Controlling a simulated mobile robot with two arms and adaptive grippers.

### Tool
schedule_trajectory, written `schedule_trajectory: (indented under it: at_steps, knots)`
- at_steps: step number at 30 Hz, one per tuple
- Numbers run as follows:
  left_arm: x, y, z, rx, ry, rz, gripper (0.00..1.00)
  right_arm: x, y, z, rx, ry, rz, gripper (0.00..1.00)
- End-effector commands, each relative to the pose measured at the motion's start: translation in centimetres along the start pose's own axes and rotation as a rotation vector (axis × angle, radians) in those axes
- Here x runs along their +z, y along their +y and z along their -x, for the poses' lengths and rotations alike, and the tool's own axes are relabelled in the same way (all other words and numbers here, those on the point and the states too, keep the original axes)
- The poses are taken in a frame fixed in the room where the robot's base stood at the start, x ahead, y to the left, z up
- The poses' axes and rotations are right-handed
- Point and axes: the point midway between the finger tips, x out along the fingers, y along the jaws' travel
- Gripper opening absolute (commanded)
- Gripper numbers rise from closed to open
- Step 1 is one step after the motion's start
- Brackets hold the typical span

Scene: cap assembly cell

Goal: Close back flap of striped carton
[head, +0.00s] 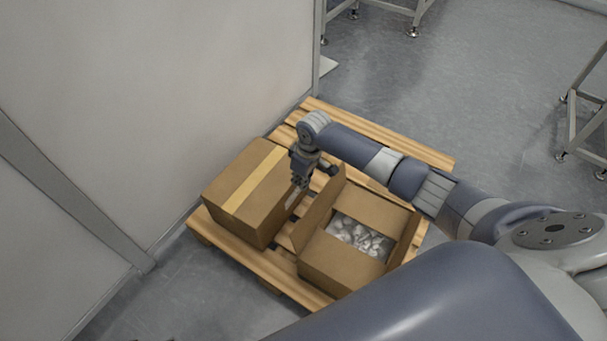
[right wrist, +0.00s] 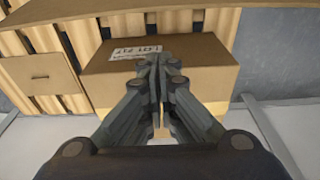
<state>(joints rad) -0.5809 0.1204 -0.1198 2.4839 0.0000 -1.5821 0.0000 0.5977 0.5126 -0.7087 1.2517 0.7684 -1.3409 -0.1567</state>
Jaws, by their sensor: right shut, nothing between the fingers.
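A closed brown carton (head: 245,190) with a pale yellow stripe (head: 258,178) across its top sits on the left of the pallet. An open brown carton (head: 335,275) stands right of it; no stripe shows on it. Its left flap (head: 318,212) stands up, and another stands up at its right side (head: 406,240). Crumpled grey-white filling (head: 362,237) shows inside. My right gripper (head: 294,201) is shut and empty, pointing down between the two cartons by the open carton's raised left flap. It also shows in the right wrist view (right wrist: 160,62), before a brown carton (right wrist: 205,70) with a white label.
The wooden pallet (head: 225,238) bears both cartons. A large pale wall panel (head: 160,90) stands close on the left. Metal frame legs (head: 572,125) stand at the right and top. The grey floor (head: 480,90) behind the pallet is clear.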

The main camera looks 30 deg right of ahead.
Motion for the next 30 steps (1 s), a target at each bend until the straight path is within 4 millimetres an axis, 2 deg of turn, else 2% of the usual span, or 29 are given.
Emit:
schedule_trajectory:
  at_steps: [1,4,12,30]
  knots:
    - [0.3,0.0,-0.9,0.0,-0.001,0.0,0.4,0.1,0.0,-1.6,0.0,-0.001,0.0,0.0]
    - [0.1,0.0,-0.4,0.0,-0.001,0.0,0.4,1.4,0.2,-0.5,0.004,0.0,0.001,0.0]
    - [0.1,0.0,-0.5,0.0,-0.001,0.0,0.4,3.5,0.1,0.3,0.002,0.001,0.0,0.0]
    - [0.1,0.0,-0.4,0.0,0.0,0.0,0.4,3.6,0.3,0.5,0.002,0.018,0.0,0.0]
